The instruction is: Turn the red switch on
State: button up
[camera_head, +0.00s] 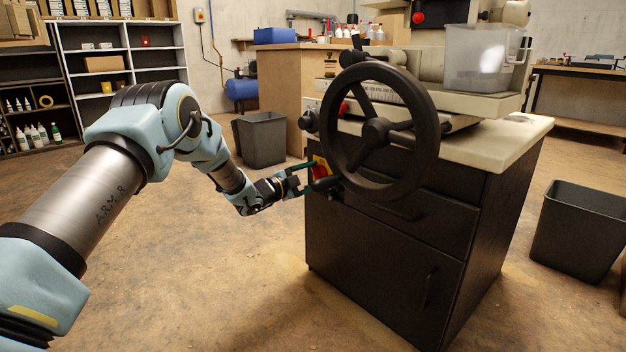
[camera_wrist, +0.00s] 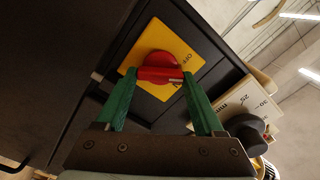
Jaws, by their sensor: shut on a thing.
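The red switch (camera_wrist: 158,62) is a round rotary knob with a raised bar handle on a yellow plate (camera_wrist: 188,57). It is on the side of the dark cabinet (camera_head: 385,255), below the large handwheel, and shows in the head view (camera_head: 319,172). In the wrist view my gripper (camera_wrist: 160,77) has its green fingers at either end of the bar, shut on it. A white mark sits at the bar's right end. "OFF" is printed at the plate's right; lettering below it is partly hidden. My gripper (camera_head: 314,176) reaches the switch from the left.
A black handwheel (camera_head: 432,135) juts out just right of the switch. A dark round knob (camera_wrist: 246,130) lies right of my fingers in the wrist view. Dark bins stand behind (camera_head: 262,140) and at right (camera_head: 583,232). The floor in front is clear.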

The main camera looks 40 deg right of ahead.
jog(key=m+b, duration=0.1)
jog(key=m, duration=0.1)
jog(key=m+b, duration=0.1)
jog(key=m, duration=0.1)
jog(key=m+b, duration=0.1)
jog(key=m, duration=0.1)
jog(key=shift+f+m, duration=0.25)
jog(key=shift+m, duration=0.05)
dwell(0.3)
jog(key=o, duration=1.4)
jog(key=shift+r, duration=0.1)
jog(key=a+p, duration=0.1)
jog(key=a, duration=0.2)
jog(key=a+p, duration=0.1)
jog(key=a, duration=0.3)
jog(key=a+p, duration=0.2)
jog(key=a, duration=0.2)
jog(key=shift+w, duration=0.25)
